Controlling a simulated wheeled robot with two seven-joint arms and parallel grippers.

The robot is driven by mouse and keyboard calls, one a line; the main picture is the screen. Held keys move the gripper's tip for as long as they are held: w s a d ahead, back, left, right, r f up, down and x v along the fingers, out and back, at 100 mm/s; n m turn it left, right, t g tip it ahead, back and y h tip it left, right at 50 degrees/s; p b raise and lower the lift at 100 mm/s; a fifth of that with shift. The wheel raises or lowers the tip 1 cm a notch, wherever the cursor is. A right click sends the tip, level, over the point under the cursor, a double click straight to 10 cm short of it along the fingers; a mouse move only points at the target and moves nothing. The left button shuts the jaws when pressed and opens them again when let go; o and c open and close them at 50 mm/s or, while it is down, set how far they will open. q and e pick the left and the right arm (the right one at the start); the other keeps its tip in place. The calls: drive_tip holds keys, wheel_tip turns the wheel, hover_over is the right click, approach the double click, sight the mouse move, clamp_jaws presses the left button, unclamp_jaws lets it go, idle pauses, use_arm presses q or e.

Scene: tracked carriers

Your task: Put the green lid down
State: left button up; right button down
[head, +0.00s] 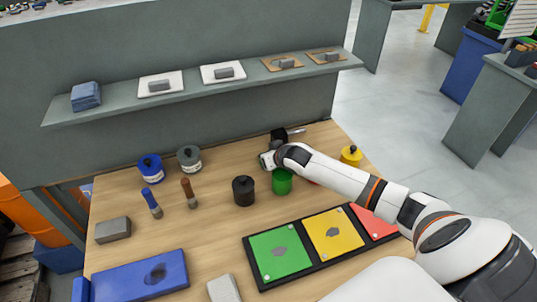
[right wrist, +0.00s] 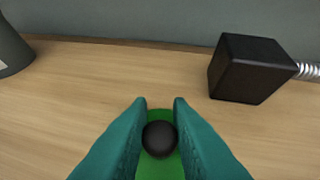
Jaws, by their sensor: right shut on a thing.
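My right gripper (head: 268,160) reaches in from the right over the back of the wooden table. In the right wrist view its teal fingers (right wrist: 159,105) are shut on the black knob (right wrist: 159,139) of the green lid (right wrist: 158,168). The fingers cover the lid's sides. A green can (head: 282,184) stands on the table just in front of the gripper in the head view, with my arm close above it. I cannot tell from these views how high the lid is above the table. My left gripper is not in view.
A black block-headed tool (head: 280,134) lies behind the gripper, also in the wrist view (right wrist: 240,68). A coloured tray (head: 262,286) lies in front. Bare table shows left of the gripper.

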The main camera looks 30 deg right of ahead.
drive_tip(key=shift+f, duration=0.15)
drive_tip(key=c, duration=1.3)
unclamp_jaws()
drive_tip(key=shift+r, duration=0.2)
drive_tip(key=v, duration=1.2)
drive_tip(key=shift+r, duration=0.1)
